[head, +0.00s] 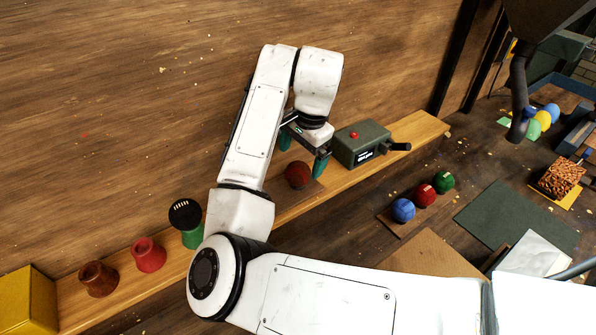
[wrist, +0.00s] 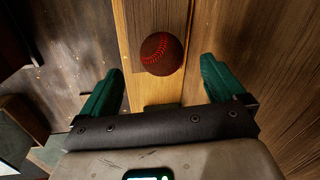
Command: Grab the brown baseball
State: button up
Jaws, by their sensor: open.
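The brown baseball (head: 298,175) with red stitching rests on the wooden shelf in the head view, left of the dark green box. In the wrist view the brown baseball (wrist: 161,54) lies ahead of my gripper, roughly centred between the fingers but beyond their tips. My gripper (head: 303,152) is open and empty, with green fingers apart. It is close to the ball in the head view, and no contact shows. In the wrist view my gripper (wrist: 159,80) has one finger on each side. My arm hides part of the shelf.
A dark green box (head: 361,143) with a red button stands right of the ball on the shelf (head: 420,128). A red cup (head: 148,254), brown cup (head: 98,279) and yellow box (head: 28,299) stand at left. Blue (head: 403,210), red (head: 425,194) and green (head: 444,181) balls lie lower right.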

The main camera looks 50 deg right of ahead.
aim_at(300, 165)
jog(key=shift+w+d+f+p, duration=0.1)
jog(key=shift+w+f+p, duration=0.2)
jog(key=shift+f, duration=0.9)
jog(key=shift+w+d+f+p, duration=0.1)
jog(key=shift+w+f+p, duration=0.25)
jog(key=shift+f, duration=0.85)
jog(key=shift+w+d+f+p, duration=0.15)
jog(key=shift+f+p, duration=0.25)
jog(key=shift+f, duration=0.8)
jog(key=c, duration=1.1)
jog(key=shift+r, duration=0.15)
jog(key=shift+c, duration=0.2)
